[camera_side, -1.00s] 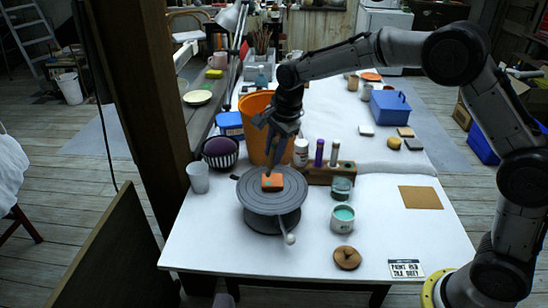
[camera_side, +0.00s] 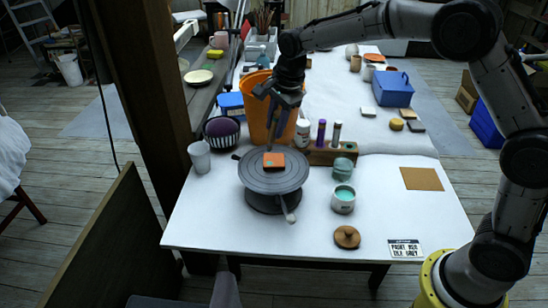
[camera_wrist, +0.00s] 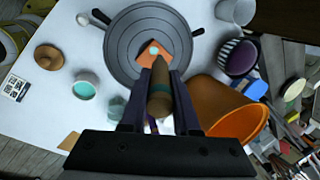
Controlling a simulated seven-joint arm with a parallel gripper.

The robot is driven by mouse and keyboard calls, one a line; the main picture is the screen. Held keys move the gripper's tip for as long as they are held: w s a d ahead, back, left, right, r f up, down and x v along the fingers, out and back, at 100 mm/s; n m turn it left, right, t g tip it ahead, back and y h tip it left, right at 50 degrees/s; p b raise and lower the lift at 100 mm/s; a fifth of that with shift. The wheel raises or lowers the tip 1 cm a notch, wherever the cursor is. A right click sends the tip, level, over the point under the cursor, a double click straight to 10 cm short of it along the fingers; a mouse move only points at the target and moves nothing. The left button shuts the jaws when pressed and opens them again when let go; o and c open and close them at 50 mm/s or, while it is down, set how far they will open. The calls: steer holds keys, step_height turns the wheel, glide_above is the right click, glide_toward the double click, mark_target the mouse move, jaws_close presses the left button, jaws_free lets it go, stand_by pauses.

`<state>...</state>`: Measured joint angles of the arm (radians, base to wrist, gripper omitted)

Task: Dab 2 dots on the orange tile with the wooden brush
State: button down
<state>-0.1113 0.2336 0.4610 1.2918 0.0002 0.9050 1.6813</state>
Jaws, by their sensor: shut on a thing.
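The orange tile (camera_side: 280,163) lies on the round grey turntable (camera_side: 258,182). My gripper (camera_side: 274,118) is shut on the wooden brush (camera_wrist: 160,97), which points down toward the tile. In the wrist view the tile (camera_wrist: 144,58) is partly hidden behind the brush tip. The tip looks just above the tile, but I cannot tell whether it touches. A white cup of teal paint (camera_side: 343,204) stands right of the turntable.
A glass jar (camera_side: 343,170) and a wooden rack (camera_side: 330,155) holding bottles stand behind the paint cup. An orange bucket (camera_side: 258,115) is behind the turntable. A wooden lid (camera_side: 347,237) and a printed card (camera_side: 405,249) lie in front. The right front of the table is mostly clear.

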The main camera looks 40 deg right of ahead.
steer(key=shift+w+d+f, duration=0.2)
steer(key=shift+d+f, duration=1.55)
steer(key=shift+d, duration=0.1)
steer(key=shift+f, duration=0.5)
steer(key=shift+r, duration=0.1)
stand_by(0.6)
steer(key=v, duration=0.2)
steer(key=w+v, duration=0.1)
steer(key=v, duration=0.1)
steer(key=shift+r, duration=0.25)
